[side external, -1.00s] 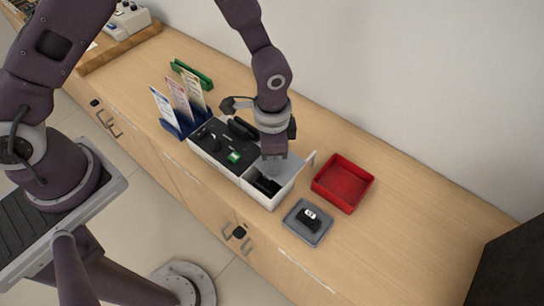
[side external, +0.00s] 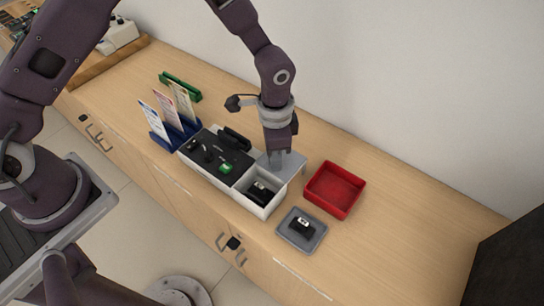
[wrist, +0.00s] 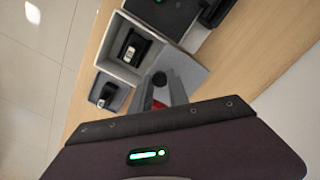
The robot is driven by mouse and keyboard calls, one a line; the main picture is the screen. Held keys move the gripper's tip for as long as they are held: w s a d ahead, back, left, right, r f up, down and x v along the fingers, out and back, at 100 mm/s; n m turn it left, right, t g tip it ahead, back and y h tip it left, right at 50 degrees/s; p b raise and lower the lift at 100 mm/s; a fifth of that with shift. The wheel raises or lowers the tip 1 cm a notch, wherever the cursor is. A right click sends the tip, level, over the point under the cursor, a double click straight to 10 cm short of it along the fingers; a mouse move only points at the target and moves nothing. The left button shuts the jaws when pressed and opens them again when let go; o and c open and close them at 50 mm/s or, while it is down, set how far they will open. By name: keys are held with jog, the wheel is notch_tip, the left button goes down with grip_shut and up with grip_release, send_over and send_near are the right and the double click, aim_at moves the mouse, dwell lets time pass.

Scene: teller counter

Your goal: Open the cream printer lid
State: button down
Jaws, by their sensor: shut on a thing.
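The cream printer (side external: 248,203) stands on the counter, with a black top section on its left and an open compartment on its right. A black cartridge with a white label (side external: 261,191) shows inside that compartment, and also in the wrist view (wrist: 130,48). The pale lid (side external: 292,164) is swung up and back towards the wall, clear of the opening; in the wrist view the lid (wrist: 186,66) lies beside the compartment. My gripper (side external: 277,161) points down at the lid and is shut on it. In the wrist view its fingers (wrist: 166,88) partly hide the gripped spot.
A red tray (side external: 334,190) stands right of the printer. A small grey tray (side external: 302,229) with a black cartridge lies in front of it. A blue leaflet holder (side external: 172,132) is close on the printer's left. The counter further right is clear.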

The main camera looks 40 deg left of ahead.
jog(key=c, duration=1.3)
grip_release()
jog(key=shift+o, duration=0.2)
notch_tip(320, 180, up, 7)
jog(key=shift+r, duration=0.1)
jog(key=s+a+r+n+t, duration=0.1)
jog(key=s+a+r+n, duration=0.15)
jog(key=a+r, duration=0.45)
jog(key=s+a+r+n+t, duration=0.2)
jog(key=s+r, duration=0.2)
jog(key=r, duration=0.7)
jog(key=s+a+r+n+t, duration=0.1)
jog(key=s+a+r+n, duration=0.1)
jog(key=s, duration=0.5)
jog(key=s+a+r+n+t, duration=0.1)
jog(key=s+a, duration=0.3)
jog(key=s, duration=0.4)
jog(key=shift+s+r+n+t, duration=0.15)
jog(key=shift+r+n+t, duration=0.25)
jog(key=shift+n, duration=0.35)
